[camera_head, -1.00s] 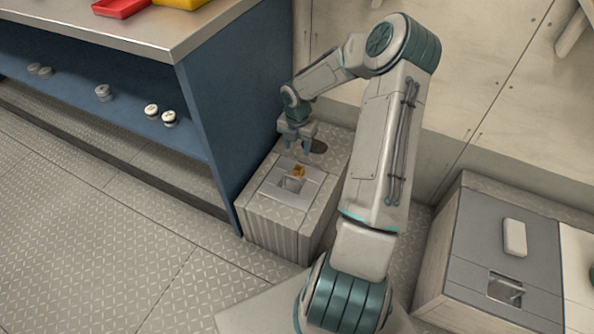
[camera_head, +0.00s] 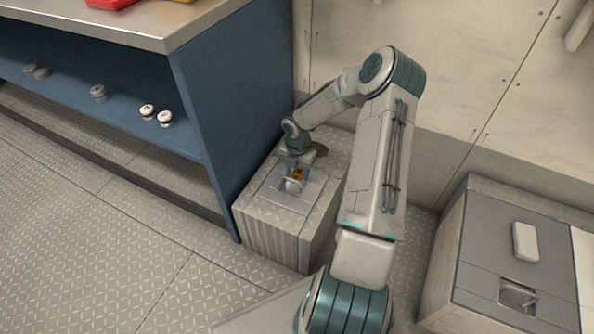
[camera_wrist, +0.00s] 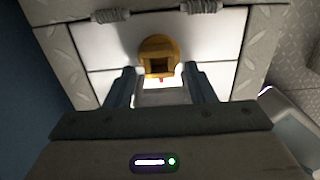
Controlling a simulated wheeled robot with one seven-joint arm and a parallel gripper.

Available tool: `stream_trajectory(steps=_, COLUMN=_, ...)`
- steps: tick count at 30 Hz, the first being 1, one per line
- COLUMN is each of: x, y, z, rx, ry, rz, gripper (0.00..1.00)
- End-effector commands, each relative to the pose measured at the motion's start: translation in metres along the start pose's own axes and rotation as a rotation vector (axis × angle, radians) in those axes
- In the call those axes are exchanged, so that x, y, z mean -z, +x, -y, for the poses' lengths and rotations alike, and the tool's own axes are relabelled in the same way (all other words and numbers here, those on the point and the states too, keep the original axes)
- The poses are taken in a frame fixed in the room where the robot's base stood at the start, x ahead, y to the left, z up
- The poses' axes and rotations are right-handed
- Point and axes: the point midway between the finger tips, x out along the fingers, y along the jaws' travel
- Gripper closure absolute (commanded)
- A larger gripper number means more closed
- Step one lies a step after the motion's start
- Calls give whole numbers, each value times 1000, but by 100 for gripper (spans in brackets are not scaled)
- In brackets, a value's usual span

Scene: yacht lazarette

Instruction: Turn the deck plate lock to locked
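The deck plate lock (camera_wrist: 160,46) is a round brass piece with a dark square opening, set in a pale plate (camera_wrist: 222,47) with a patterned metal surround. A small red mark shows just below it in the wrist view. In the head view the lock (camera_head: 298,173) shows as a small brass spot on the low tread-patterned box (camera_head: 272,240), partly hidden by my gripper. My gripper (camera_wrist: 160,72) is open and points at the lock. Its two fingers stand apart, left and right of the lock's lower edge, with nothing between them. I cannot tell whether they touch it.
A blue shelf unit (camera_head: 205,100) stands close on the left of the box, with several small round caps on its shelf. A second grey locker (camera_head: 505,255) with a pale handle is at the right. Open tread-plate floor (camera_head: 90,260) lies at the left front.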

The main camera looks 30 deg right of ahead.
Motion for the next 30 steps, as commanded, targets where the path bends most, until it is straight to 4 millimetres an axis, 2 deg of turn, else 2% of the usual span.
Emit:
stream_trajectory(steps=1, x=0, y=0, z=0, rx=0, ry=0, rz=0, gripper=64)
stream_trajectory(steps=4, x=0, y=0, z=0, rx=0, ry=0, rz=0, gripper=92)
stream_trajectory(steps=5, x=0, y=0, z=0, rx=0, ry=0, rz=0, gripper=95)
stream_trajectory(steps=17, x=0, y=-2, z=-1, rx=2, ry=56, rz=1, gripper=95)
stream_trajectory(steps=30, x=0, y=-3, z=-5, rx=2, ry=401, rz=1, gripper=95)
